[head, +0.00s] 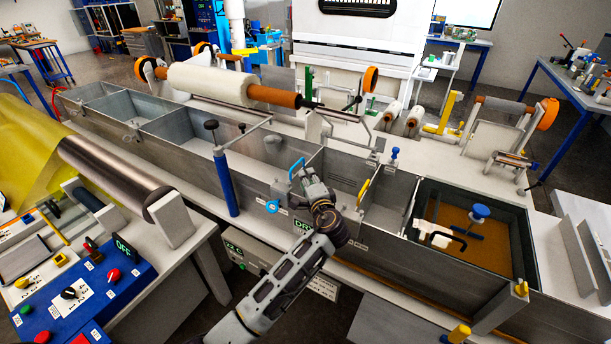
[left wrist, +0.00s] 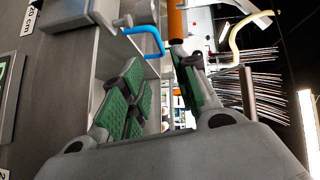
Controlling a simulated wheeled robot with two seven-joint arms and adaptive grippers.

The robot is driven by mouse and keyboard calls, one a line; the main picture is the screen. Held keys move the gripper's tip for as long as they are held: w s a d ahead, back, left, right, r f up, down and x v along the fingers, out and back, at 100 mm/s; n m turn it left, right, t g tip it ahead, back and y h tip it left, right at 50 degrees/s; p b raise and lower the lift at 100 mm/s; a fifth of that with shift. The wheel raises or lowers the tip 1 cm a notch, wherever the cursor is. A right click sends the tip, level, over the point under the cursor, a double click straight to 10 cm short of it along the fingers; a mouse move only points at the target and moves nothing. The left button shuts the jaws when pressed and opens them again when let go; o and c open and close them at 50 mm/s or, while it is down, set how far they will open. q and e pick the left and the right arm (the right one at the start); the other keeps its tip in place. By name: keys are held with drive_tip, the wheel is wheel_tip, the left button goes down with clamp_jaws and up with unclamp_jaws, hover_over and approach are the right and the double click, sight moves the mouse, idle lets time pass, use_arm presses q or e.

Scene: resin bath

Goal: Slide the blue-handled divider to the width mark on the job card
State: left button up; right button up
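The blue-handled divider shows its blue handle (head: 297,168) at the tank's near wall, beside my left gripper (head: 306,178). In the left wrist view the blue handle (left wrist: 147,38) lies just beyond the fingertips. My left gripper (left wrist: 157,72) is open there, its two green-padded fingers apart with nothing between them. I cannot tell whether a finger touches the handle. The divider's plate is partly hidden by the gripper. A "20 cm" width label (left wrist: 31,18) is on the tank wall. I cannot make out a job card with a readable mark. My right gripper is out of view.
A yellow-handled divider (head: 363,190) stands to the right. The amber resin bath (head: 455,197) holds a blue-knobbed piece (head: 479,212). A blue post (head: 226,185) rises left of my gripper, and a white roller (head: 210,83) lies behind the tank. A blue control panel (head: 85,290) is at lower left.

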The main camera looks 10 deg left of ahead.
use_arm(q)
drive_tip(key=shift+v, duration=1)
drive_tip(key=shift+f, duration=0.1)
